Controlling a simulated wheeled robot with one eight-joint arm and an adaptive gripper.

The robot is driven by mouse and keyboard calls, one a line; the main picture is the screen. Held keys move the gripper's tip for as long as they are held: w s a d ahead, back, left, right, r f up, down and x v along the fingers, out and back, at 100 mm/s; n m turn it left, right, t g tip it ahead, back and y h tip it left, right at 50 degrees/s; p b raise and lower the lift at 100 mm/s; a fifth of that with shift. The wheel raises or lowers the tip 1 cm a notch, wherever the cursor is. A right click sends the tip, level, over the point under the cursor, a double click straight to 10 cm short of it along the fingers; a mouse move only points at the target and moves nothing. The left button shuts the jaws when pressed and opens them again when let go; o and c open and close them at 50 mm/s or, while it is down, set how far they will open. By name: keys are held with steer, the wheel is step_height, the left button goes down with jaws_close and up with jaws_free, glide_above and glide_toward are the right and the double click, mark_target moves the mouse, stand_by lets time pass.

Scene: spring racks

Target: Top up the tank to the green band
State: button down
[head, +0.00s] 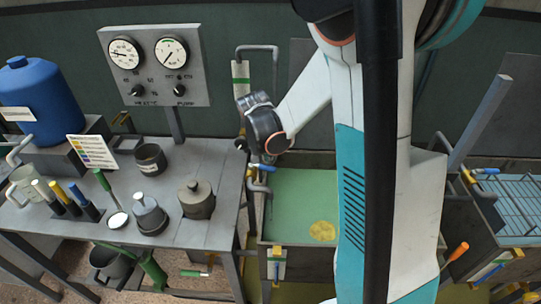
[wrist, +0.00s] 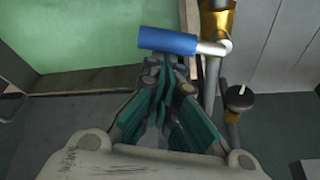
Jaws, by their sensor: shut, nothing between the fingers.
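The tank (head: 262,218) in the middle of the head view holds pale green liquid with a yellow patch floating near its front. A blue valve handle (head: 262,167) sits on the pipe at its back left corner. In the wrist view the blue handle (wrist: 167,41) lies crosswise just beyond my fingertips, with a pale elbow at its right end. My gripper (wrist: 163,75) is shut and empty; whether it touches the handle I cannot tell. In the head view my gripper (head: 268,154) is above the handle, partly hidden.
A bench (head: 205,236) at left carries pots, a blue drum (head: 40,95) and coloured-handled tools. A panel with two dials (head: 155,66) stands behind it. Another tank with a wire rack (head: 520,200) is at right. My arm hides the middle tank's right side.

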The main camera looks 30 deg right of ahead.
mark_target(270, 167)
steer(key=m, duration=0.1)
steer(key=s+a+m+g+b, duration=0.1)
steer(key=shift+s+f+m, duration=0.1)
steer(key=shift+s+m, duration=0.05)
steer(key=shift+m, duration=0.25)
steer(key=m, duration=0.1)
steer(key=s+a+m+g, duration=0.1)
steer(key=shift+a+m+h, duration=0.1)
steer(key=shift+m+h, duration=0.2)
steer(key=shift+m, duration=0.1)
steer(key=a+m, duration=0.1)
steer(key=a+m+g+b, duration=0.1)
steer(key=m, duration=0.1)
steer(key=shift+s, duration=0.4)
steer(key=shift+a, duration=0.2)
steer(key=shift+d, duration=0.1)
steer(key=d+r, duration=0.1)
steer(key=s+d+r, duration=0.1)
steer(key=d, duration=0.1)
steer(key=shift+d+r, duration=0.15)
steer(key=shift+d, duration=0.05)
steer(key=p+v, duration=0.2)
steer(key=v, duration=0.6)
steer(key=shift+w+a+r, duration=0.2)
steer(key=shift+r, duration=0.05)
